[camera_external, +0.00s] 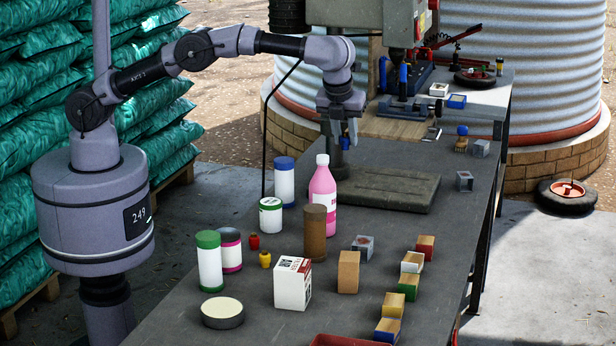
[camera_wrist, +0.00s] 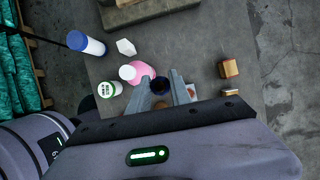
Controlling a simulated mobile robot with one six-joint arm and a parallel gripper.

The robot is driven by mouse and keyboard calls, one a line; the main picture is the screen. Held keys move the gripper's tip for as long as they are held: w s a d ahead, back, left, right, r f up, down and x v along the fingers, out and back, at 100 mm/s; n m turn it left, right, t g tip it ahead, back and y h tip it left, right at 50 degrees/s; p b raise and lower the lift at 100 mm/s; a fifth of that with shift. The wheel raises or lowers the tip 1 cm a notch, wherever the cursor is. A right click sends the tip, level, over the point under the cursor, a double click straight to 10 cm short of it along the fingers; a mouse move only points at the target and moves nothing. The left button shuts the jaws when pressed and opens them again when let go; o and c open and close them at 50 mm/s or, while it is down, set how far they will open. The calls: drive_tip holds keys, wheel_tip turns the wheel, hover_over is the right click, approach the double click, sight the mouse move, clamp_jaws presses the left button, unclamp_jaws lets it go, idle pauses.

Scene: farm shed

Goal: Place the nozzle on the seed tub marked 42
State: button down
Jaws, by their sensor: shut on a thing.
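My gripper (camera_external: 343,138) is held above the table, beyond the pink bottle, and is shut on a small blue piece that looks like a nozzle (camera_external: 345,143). In the wrist view this piece is a dark blue round shape (camera_wrist: 160,85) between the fingers. I cannot read a 42 on any.
A pink bottle (camera_external: 322,190) and a brown cylinder (camera_external: 315,235) stand mid-table. A red piece (camera_external: 254,241) and a yellow piece (camera_external: 265,259) sit among the tubs. A white box (camera_external: 293,284) and several blocks (camera_external: 348,272) occupy the front.

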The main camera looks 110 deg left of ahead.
drive_tip(key=s+d+f, duration=0.1)
drive_tip(key=s+d, duration=0.1)
drive_tip(key=s, duration=1.6)
drive_tip(key=s+d+f, duration=0.1)
drive_tip(key=s+d, duration=0.1)
drive_tip(key=s, duration=1.6)
hover_over(273, 199)
drive_tip(key=d, duration=0.2)
wheel_tip(273, 199, down, 12)
drive_tip(key=shift+a, duration=0.1)
wheel_tip(273, 199, down, 4)
drive_tip(key=shift+r+b, duration=0.15)
drive_tip(key=shift+b, duration=1.1)
drive_tip(key=shift+r, duration=0.25)
drive_tip(key=shift+f, duration=0.15)
